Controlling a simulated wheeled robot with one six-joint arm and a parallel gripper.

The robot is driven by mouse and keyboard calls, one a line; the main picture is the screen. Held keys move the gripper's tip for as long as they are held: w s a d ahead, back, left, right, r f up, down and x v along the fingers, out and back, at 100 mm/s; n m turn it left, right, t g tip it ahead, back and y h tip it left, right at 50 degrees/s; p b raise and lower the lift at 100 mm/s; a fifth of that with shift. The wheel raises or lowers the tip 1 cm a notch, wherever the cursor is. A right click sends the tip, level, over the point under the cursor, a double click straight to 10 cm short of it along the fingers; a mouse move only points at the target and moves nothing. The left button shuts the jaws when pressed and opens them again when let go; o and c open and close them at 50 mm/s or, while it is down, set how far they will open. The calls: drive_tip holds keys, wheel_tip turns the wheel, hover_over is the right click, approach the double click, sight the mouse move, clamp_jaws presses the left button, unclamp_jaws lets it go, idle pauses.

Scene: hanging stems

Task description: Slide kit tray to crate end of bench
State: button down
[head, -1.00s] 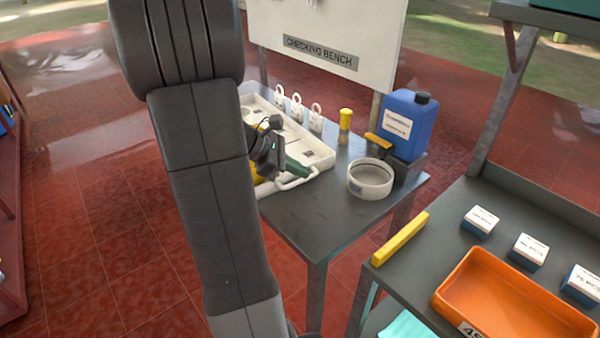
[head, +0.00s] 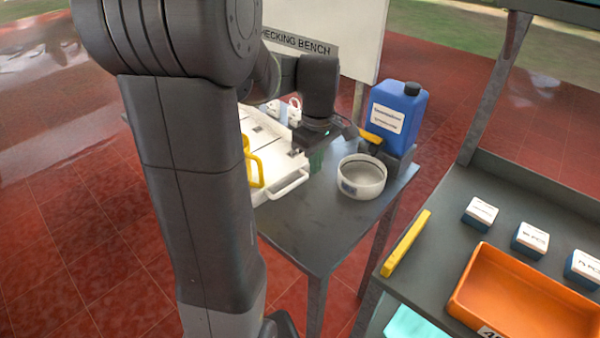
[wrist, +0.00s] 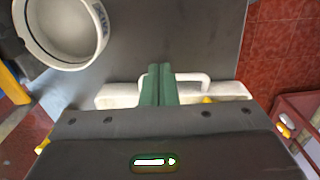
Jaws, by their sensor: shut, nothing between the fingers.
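The white kit tray (head: 262,138) lies on the grey bench (head: 312,232), partly hidden behind my arm in the head view. A white loop handle (head: 292,186) juts from its near end. In the wrist view the tray's edge (wrist: 118,92) and handle (wrist: 190,78) show behind my gripper. My gripper (wrist: 159,70) has its green fingers pressed together with nothing between them. The fingers overlap the handle's left part in the wrist view; I cannot tell if they touch it. In the head view my gripper (head: 316,160) is at the tray's right side. No crate is clearly identifiable.
A white round bowl (head: 361,178) stands on the bench right of the tray, beside a blue jug (head: 398,112). A yellow mug-like item (head: 254,168) is at the tray. An orange bin (head: 525,300) and small boxes sit on the right-hand shelf.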

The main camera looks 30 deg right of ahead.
wheel_tip(320, 180, down, 10)
drive_tip(key=shift+s+r, duration=0.1)
drive_tip(key=w, duration=0.1)
drive_tip(key=w+a, duration=0.1)
drive_tip(key=w, duration=0.1)
drive_tip(key=shift+w+a+r+p, duration=0.15)
drive_tip(key=shift+p, duration=0.15)
drive_tip(key=shift+w, duration=0.3)
drive_tip(key=shift+w+a, duration=0.1)
drive_tip(key=w+a, duration=0.2)
drive_tip(key=w, duration=0.4)
drive_tip(key=w+a+p, duration=0.1)
drive_tip(key=w+a, duration=0.1)
drive_tip(key=w, duration=0.3)
drive_tip(key=w+a+p, duration=0.1)
drive_tip(key=w+a, duration=0.1)
drive_tip(key=w, duration=0.4)
drive_tip(key=shift+w+a, duration=0.3)
